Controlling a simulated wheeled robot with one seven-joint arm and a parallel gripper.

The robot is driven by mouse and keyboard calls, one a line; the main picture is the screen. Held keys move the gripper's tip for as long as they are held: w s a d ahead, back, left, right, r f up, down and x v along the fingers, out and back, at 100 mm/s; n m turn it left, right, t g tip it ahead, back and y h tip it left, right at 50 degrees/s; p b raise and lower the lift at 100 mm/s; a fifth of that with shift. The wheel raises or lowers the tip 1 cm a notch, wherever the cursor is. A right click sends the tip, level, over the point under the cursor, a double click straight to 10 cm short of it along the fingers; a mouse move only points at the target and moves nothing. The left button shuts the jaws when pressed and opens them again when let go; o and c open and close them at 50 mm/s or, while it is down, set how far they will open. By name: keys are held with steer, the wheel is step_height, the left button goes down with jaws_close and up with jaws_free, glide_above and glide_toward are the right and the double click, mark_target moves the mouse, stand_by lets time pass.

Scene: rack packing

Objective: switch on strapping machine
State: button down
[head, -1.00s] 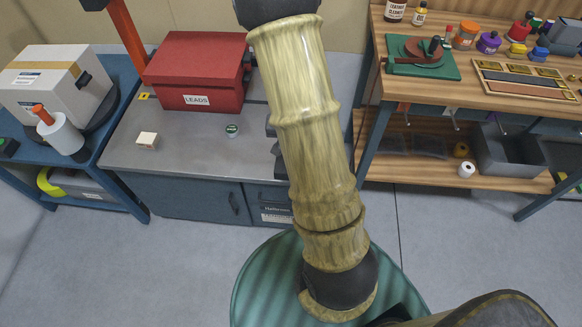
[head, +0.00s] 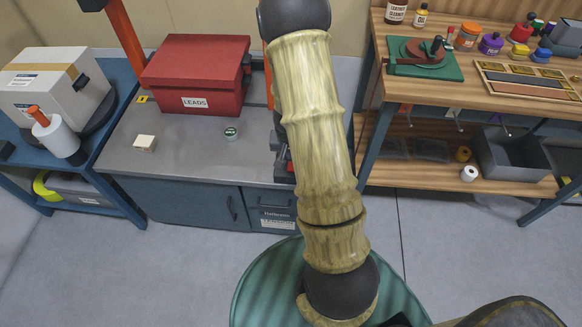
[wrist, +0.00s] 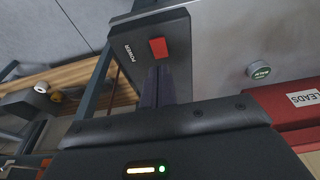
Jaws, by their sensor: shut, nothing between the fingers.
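A dark grey unit (wrist: 150,30) marked POWER carries a red switch (wrist: 158,48) in the wrist view; I cannot tell the switch's position. In the head view its bench spot is mostly hidden behind my arm, with only dark and red bits (head: 283,160) showing at the arm's left edge. My gripper (wrist: 163,72) is shut and empty. In the wrist view its fingertips are just below the red switch; I cannot tell whether they touch. In the head view my gripper is hidden.
A red LEADS box (head: 195,75), a small green-topped round tin (head: 231,133) and a small pale block (head: 145,143) are on the grey bench (head: 185,160). A blue table (head: 100,130) with a carton stands left. A wooden workbench (head: 470,75) with tools stands right.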

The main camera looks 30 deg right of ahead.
step_height(320, 180, down, 6)
steer(key=shift+f+b, duration=0.1)
steer(key=shift+b, duration=0.8)
steer(key=shift+f, duration=0.1)
steer(key=shift+f+b, duration=0.3)
steer(key=shift+b, duration=0.8)
steer(key=shift+r, duration=0.25)
steer(key=shift+w+r+p, duration=0.1)
steer(key=shift+r+p, duration=0.05)
steer(key=shift+p, duration=0.2)
steer(key=shift+w+d+r+p, duration=0.2)
steer(key=shift+w+d+p, duration=0.2)
steer(key=shift+p, duration=0.25)
